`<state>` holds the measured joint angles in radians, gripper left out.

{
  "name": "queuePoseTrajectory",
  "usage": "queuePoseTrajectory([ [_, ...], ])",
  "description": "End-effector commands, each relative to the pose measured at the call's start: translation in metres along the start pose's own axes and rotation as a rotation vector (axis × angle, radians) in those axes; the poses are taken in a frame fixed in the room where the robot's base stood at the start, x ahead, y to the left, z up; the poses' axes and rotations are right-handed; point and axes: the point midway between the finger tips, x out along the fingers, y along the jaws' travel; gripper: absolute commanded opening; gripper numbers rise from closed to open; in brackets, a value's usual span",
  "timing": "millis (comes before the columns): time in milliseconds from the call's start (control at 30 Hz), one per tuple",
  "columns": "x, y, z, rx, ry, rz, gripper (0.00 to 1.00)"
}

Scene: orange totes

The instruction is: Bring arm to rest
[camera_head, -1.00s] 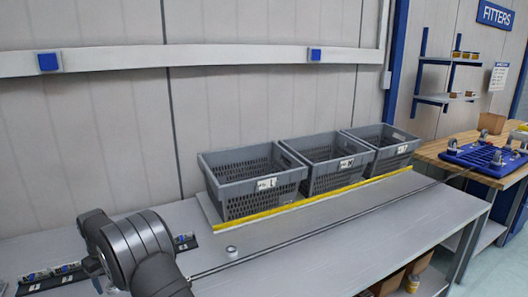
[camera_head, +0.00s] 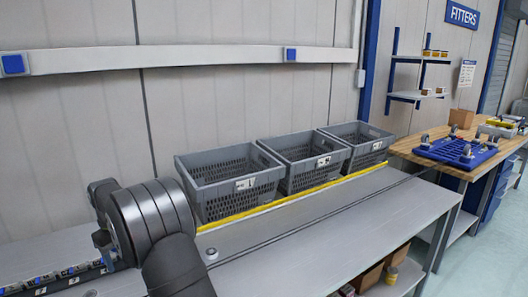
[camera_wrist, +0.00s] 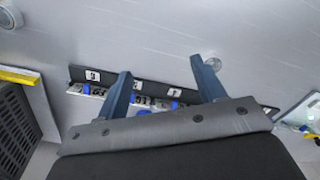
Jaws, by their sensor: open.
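My gripper (camera_wrist: 162,88) shows in the wrist view with its two dark blue fingers spread apart and nothing between them. It is over the grey table (camera_wrist: 160,35), with a dark rack (camera_wrist: 150,90) of small blue and silver parts and number labels beyond the fingers. In the head view my dark arm is at the lower left and hides part of this rack (camera_head: 70,276). The gripper itself cannot be made out in the head view.
Three grey crates (camera_head: 245,198) stand in a row behind a yellow strip (camera_head: 290,200). A small round metal piece (camera_head: 211,254) is on the table near my arm. A wooden bench (camera_head: 440,160) with a blue frame (camera_head: 455,152) is at the right. The table's front right is clear.

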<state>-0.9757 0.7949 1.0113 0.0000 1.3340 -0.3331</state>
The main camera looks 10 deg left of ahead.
Motion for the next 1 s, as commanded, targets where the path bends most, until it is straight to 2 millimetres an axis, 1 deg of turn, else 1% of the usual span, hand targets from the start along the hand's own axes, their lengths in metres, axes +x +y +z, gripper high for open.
queuePoseTrajectory([
  [33, 0.000, 0.008, 0.010, 0.007, -0.003, -0.001, 0.63],
  [100, -0.001, 0.017, 0.020, 0.007, -0.001, 0.000, 0.63],
  [500, -0.006, 0.063, 0.086, 0.020, -0.002, 0.000, 0.63],
  [800, -0.007, 0.088, 0.140, 0.031, -0.001, 0.000, 0.63],
  [1000, -0.007, 0.101, 0.178, 0.036, -0.001, 0.000, 0.63],
])
